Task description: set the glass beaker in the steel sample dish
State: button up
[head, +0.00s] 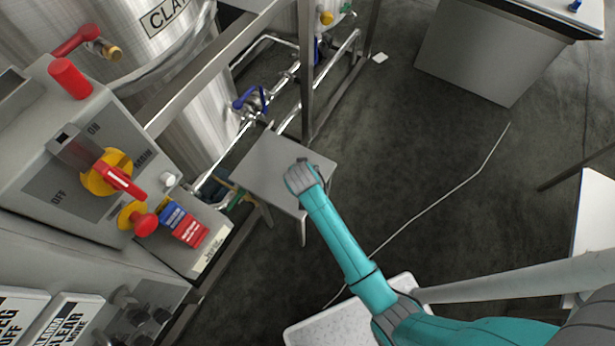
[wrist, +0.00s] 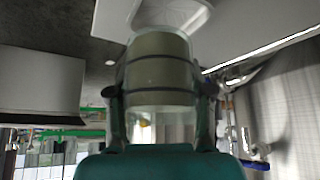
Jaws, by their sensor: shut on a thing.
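My gripper (wrist: 160,92) is shut on the glass beaker (wrist: 160,68), with one dark finger on each side of it. The beaker looks olive-grey with dark bands, and is clear at the end nearer my palm. A round, pale dish (wrist: 172,14), which looks like the steel sample dish, lies on a light surface at the top of the wrist view, partly behind the beaker. The picture does not show clearly whether the beaker touches it. In the head view my arm's end hides the gripper, the beaker and the dish.
A small grey table (head: 268,165) stands under my arm's end, beside steel pipes and a frame post (head: 306,70). A control box (head: 80,150) with red and yellow switches is at left. A grey cabinet (head: 480,55) stands at upper right. A cable (head: 440,200) crosses the open floor.

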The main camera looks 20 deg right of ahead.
jog(key=shift+f, duration=2.9)
jog(key=shift+f, duration=0.1)
jog(key=o, duration=1.4)
jog(key=shift+a+r, duration=0.1)
jog(key=shift+r, duration=0.2)
jog(key=v, duration=1.1)
jog(key=shift+s+r, duration=0.2)
jog(key=shift+s, duration=0.05)
